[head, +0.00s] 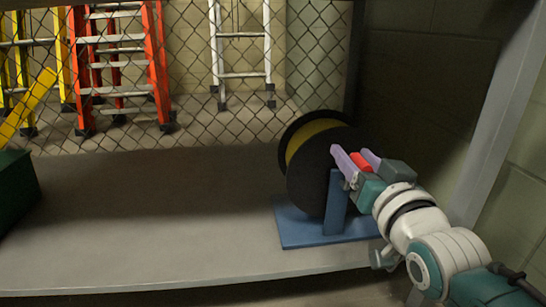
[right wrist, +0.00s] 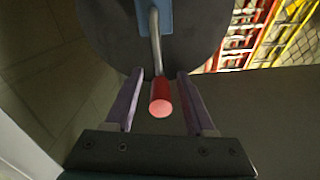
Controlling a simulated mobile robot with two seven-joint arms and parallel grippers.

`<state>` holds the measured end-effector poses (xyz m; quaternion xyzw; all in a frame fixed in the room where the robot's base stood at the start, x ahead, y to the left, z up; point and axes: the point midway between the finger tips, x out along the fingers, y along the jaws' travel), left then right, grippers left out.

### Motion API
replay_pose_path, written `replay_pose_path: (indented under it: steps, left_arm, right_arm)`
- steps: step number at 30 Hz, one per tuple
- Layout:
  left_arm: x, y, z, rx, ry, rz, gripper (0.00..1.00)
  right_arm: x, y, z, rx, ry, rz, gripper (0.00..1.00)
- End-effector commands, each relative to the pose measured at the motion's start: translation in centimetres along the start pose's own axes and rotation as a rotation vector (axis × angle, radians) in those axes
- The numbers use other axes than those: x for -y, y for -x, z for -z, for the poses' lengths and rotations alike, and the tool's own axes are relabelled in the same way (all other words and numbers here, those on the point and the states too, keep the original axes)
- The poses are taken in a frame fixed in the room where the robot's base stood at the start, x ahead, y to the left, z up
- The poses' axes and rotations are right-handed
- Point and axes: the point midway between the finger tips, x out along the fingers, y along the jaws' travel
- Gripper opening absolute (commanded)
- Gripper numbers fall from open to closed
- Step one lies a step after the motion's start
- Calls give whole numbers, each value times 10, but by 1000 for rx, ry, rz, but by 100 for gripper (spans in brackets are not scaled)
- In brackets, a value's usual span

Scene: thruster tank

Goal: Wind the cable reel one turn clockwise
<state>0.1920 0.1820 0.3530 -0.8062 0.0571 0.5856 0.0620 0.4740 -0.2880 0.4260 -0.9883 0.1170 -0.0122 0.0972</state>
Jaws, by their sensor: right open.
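The cable reel (head: 315,180) has black flanges with yellow cable between them and stands upright on a blue stand (head: 310,228) on the bench. Its red crank handle (head: 361,161) shows at the reel's near side. In the right wrist view the red handle (right wrist: 161,97), on a grey metal crank arm (right wrist: 155,40), lies between the two purple fingers of my right gripper (right wrist: 157,100). The fingers are apart, with a gap on each side of the handle. The right gripper (head: 357,158) also shows in the head view. My left gripper is not in view.
The grey bench top (head: 150,215) is clear left of the reel. A dark green box (head: 15,188) sits at the left edge. A chain-link fence (head: 200,120) runs behind, with ladders beyond it. A grey post (head: 495,120) stands close on the right.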

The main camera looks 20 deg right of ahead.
Motion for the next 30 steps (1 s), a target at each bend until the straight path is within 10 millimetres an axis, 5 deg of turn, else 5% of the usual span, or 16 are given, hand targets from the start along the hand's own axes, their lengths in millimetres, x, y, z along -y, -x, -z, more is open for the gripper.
replay_pose_path:
  steps: [10,24,30]
  left_arm:
    - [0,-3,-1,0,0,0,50]
    - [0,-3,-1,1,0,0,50]
    - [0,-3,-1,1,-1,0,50]
  right_arm:
    - [0,-6,1,0,1,0,55]
    - [0,-6,0,1,0,0,2]
    - [0,-6,0,1,0,0,0]
